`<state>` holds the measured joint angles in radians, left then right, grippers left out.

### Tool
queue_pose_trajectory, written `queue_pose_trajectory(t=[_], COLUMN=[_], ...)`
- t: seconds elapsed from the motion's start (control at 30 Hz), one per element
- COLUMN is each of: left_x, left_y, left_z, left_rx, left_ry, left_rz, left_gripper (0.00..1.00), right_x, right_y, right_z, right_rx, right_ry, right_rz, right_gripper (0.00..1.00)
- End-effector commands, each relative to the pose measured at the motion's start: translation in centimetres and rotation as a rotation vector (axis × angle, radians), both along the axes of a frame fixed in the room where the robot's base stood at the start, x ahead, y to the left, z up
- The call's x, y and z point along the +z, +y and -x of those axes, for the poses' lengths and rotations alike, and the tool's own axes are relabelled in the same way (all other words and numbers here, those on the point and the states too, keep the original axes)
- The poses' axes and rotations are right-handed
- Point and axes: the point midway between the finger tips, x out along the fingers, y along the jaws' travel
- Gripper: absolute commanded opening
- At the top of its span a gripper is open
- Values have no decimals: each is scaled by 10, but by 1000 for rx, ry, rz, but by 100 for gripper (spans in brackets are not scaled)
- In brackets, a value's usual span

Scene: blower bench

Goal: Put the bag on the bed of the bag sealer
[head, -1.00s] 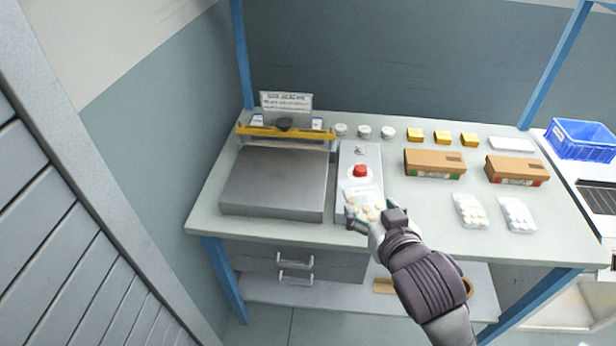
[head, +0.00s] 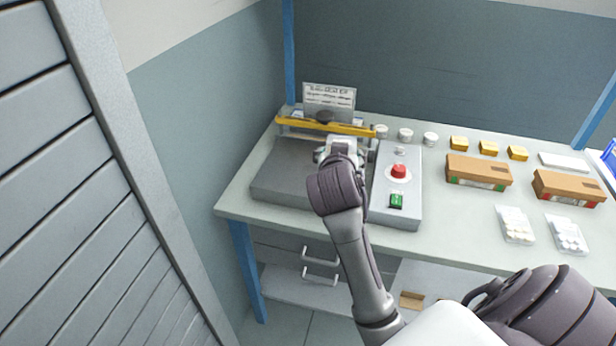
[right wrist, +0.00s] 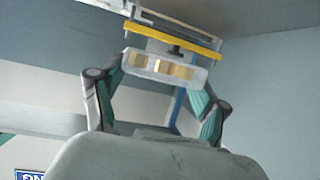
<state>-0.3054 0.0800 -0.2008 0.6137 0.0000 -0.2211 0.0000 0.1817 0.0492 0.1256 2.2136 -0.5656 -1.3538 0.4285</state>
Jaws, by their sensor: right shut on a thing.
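The bag sealer's grey bed (head: 283,172) lies at the left of the bench, with a yellow bar (head: 296,124) raised along its back edge. My right gripper (head: 338,148) is over the right back part of the bed, close in front of the bar. In the right wrist view the right gripper (right wrist: 160,88) is shut on a clear bag (right wrist: 165,67) with tan pieces in it. The bag points toward the yellow bar. In the head view the gripper mostly hides the bag, and I cannot tell if it touches the bed. My left gripper is not in view.
A grey control box (head: 410,190) with a red button (head: 398,171) and a green switch stands right of the bed. Small white tubs, yellow boxes, two cardboard boxes (head: 478,171) and two filled bags (head: 515,225) lie further right. A sign (head: 329,101) stands behind the bar.

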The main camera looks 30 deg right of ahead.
Motion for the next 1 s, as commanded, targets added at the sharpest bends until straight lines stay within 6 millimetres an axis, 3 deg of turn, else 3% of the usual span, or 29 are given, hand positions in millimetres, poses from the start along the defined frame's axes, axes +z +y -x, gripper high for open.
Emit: queue_pose_trajectory(t=[0.1, 0.2, 0.7, 0.87, 1.0], left_x=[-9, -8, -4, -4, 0], left_y=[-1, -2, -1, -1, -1], left_z=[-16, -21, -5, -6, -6], left_rx=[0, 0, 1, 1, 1], left_ry=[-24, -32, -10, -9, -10], left_rz=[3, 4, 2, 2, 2], left_gripper=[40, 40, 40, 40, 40], right_x=[-10, -16, -73, -82, -103], right_y=[-21, -23, 18, 21, 21], right_z=[1, -6, -95, -102, -102], right_rx=[-91, -117, -115, -115, -114], right_ry=[-1, 1, 0, 0, 4], right_rz=[-1, 1, 5, 3, 5], right_gripper=[37, 37, 37, 37, 37])
